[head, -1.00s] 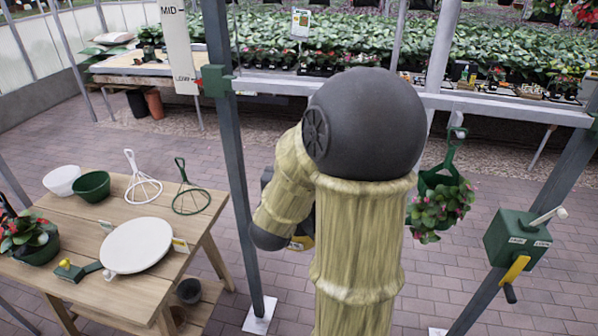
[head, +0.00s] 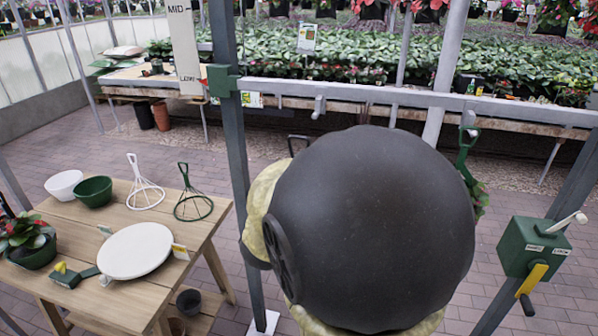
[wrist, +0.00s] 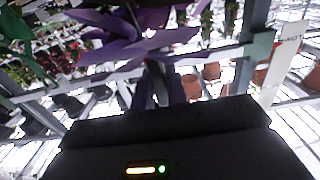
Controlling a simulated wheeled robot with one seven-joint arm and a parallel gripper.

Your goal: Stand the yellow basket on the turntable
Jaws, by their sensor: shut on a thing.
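The turntable is a white round disc (head: 125,255) on the wooden table at left, with nothing standing on it. My gripper (wrist: 160,88) shows in the wrist view, shut on a thin dark part with large purple petals or leaves (wrist: 140,45) just beyond its fingers. This looks like a planted hanging basket. Its pot and colour are not clear, so I cannot tell that it is yellow. In the head view my arm's big dark joint hides my gripper and most of the load.
The table (head: 115,205) also bears a white bowl (head: 64,185), a green bowl (head: 93,191), two wire stands (head: 145,188) and a potted red plant (head: 28,240). A post (head: 232,150), a hook rail (head: 400,98), a green hanger (head: 466,150) and a crank box (head: 532,247) surround my arm.

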